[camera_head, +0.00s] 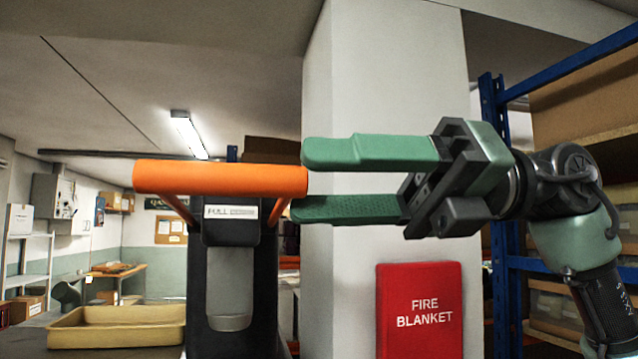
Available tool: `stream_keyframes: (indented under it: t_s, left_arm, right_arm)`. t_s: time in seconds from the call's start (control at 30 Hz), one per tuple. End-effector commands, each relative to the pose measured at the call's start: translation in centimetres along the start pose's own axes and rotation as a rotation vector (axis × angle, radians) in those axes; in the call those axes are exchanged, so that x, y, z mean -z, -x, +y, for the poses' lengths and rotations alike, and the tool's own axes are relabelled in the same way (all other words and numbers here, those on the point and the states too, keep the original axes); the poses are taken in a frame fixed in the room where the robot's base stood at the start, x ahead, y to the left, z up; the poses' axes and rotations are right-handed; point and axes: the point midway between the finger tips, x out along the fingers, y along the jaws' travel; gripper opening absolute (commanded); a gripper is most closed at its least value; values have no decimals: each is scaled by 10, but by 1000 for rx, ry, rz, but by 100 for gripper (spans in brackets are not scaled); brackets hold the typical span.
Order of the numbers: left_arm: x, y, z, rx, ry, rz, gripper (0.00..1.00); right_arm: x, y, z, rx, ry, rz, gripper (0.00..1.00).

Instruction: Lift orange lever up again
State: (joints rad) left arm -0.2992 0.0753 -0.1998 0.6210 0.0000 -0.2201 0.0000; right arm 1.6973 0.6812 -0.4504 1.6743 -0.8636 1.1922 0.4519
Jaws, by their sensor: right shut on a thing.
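The orange lever (220,178) is a thick horizontal bar, left of centre. Its two orange side arms run down to the black machine (241,285), which has a white label and a grey recessed front panel. My right gripper (304,181) comes in from the right with green fingers. It is shut on the right end of the orange lever, one finger above the bar's end and one below it. My left gripper is not in view.
A white pillar (345,80) stands behind my right gripper, with a red fire blanket box (419,318) on it. A blue-framed shelf (498,310) with boxes is at the right. An empty tan tray (117,338) lies left of the machine.

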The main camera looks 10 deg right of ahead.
Motion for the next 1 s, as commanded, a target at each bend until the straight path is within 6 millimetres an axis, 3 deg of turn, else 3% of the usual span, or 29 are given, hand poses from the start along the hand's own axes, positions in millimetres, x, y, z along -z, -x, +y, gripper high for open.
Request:
stream_keyframes:
  t_s: [1.0]
  left_arm:
    - [-1,8,-4,4,-2,-3,93]
  right_arm:
    - [1,73,-1,-1,-1,-4,45]
